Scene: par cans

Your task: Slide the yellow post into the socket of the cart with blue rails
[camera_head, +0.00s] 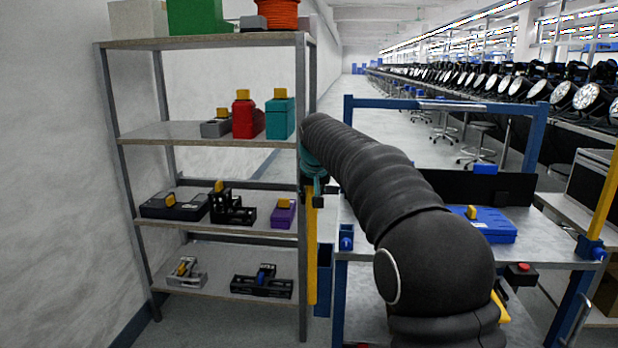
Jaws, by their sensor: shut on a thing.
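The yellow post (312,245) hangs upright at the left front corner of the cart, between the shelf rack and the cart. My gripper (314,182) is at the post's top end and shut on it; the fingers are small and partly hidden by my black-sleeved arm. The cart with blue rails (438,103) has a grey top. A small blue socket-like block (347,238) sits at its left front corner, just right of the post. A blue upright piece (324,280) is close beside the post's lower part. I cannot tell whether the post's lower end touches anything.
A shelf rack (220,230) with cases and boxes stands close on the left. Another yellow post (605,190) stands in a blue holder at the cart's right corner. A blue case (490,226) lies on the cart. My arm hides part of the cart's middle.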

